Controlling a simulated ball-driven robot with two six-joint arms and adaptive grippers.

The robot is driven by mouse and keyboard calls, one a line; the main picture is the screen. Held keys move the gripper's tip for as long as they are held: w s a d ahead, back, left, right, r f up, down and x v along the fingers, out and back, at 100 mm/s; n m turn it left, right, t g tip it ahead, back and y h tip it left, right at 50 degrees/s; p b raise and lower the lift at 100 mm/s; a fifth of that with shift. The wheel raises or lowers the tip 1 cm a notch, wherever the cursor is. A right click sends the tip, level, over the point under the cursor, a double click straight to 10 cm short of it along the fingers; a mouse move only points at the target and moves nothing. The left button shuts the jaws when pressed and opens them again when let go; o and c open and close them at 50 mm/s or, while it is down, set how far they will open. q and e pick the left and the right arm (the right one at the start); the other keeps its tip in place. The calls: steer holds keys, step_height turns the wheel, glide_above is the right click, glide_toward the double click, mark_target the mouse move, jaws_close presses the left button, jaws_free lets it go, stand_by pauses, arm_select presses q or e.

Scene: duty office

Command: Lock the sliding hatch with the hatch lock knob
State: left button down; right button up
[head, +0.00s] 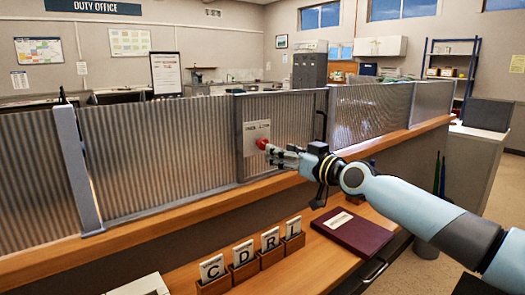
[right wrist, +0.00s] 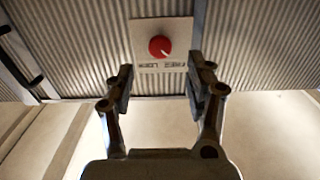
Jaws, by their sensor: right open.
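The hatch lock knob (head: 262,144) is a red round knob on a pale plate (head: 257,131) fixed to the sliding hatch (head: 283,112), a ribbed translucent panel. In the right wrist view the knob (right wrist: 160,46) sits on its plate (right wrist: 174,30), which carries lettering that appears upside down. My right gripper (head: 272,152) is at the panel close to the knob. In the right wrist view its two fingers (right wrist: 160,85) are apart with nothing between them, and the knob shows beyond the fingertips. Whether a finger touches the knob is not clear. My left gripper is not in view.
A wooden counter ledge (head: 190,207) runs below the ribbed panels. On the lower desk are letter card holders (head: 243,262) and a dark red folder (head: 353,229). A dark upright handle (head: 318,125) is on the hatch, right of the knob.

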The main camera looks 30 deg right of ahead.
mark_target(262, 144)
steer(key=w+b, duration=0.1)
steer(key=w, duration=0.5)
steer(key=shift+w+a, duration=0.2)
steer(key=shift+a, duration=0.05)
jaws_close()
